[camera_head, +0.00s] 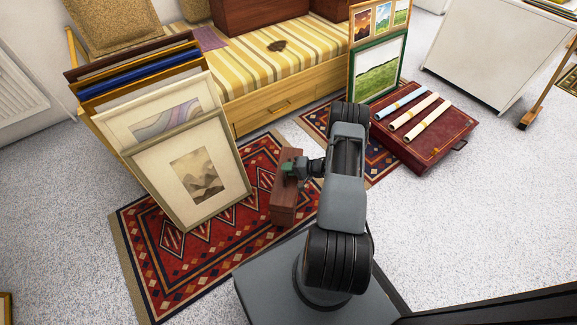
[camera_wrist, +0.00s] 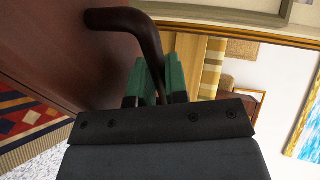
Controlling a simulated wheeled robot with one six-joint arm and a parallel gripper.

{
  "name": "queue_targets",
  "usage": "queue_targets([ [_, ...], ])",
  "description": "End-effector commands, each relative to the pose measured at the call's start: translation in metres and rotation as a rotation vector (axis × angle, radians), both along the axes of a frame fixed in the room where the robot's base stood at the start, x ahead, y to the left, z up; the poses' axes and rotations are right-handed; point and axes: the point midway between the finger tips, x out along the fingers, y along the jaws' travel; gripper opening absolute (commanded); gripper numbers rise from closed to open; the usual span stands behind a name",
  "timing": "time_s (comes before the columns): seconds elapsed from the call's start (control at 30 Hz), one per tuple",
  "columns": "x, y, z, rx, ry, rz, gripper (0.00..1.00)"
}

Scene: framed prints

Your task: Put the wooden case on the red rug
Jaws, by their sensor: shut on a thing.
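The wooden case (camera_head: 284,205) is a reddish-brown box with a curved handle, in the middle of the head view. My gripper (camera_head: 291,169) is shut on its handle (camera_wrist: 146,45); in the wrist view the green fingers (camera_wrist: 160,78) sit on either side of it. The red rug (camera_head: 215,262) has a diamond pattern and lies under and left of the case in the head view. It also shows at the left in the wrist view (camera_wrist: 22,118). I cannot tell whether the case touches the rug or hangs just above it.
Framed prints (camera_head: 190,170) lean in a rack over the rug's left part. A striped daybed (camera_head: 270,65) stands behind. A second patterned rug (camera_head: 318,120) lies right, beside a dark red portfolio (camera_head: 430,140) bearing paper rolls. Speckled floor (camera_head: 475,225) at right is clear.

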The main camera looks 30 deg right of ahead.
Motion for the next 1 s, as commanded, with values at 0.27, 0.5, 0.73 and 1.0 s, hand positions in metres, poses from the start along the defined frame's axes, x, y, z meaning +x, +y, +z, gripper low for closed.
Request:
queue_targets([
  [0.27,-0.007,0.010,-0.015,0.004,0.000,0.000,0.00],
  [0.5,-0.009,0.013,-0.046,0.002,-0.003,0.000,0.00],
  [0.73,-0.009,0.013,-0.048,0.001,-0.004,0.000,0.00],
  [1.0,-0.009,0.013,-0.051,0.001,-0.003,-0.001,0.00],
])
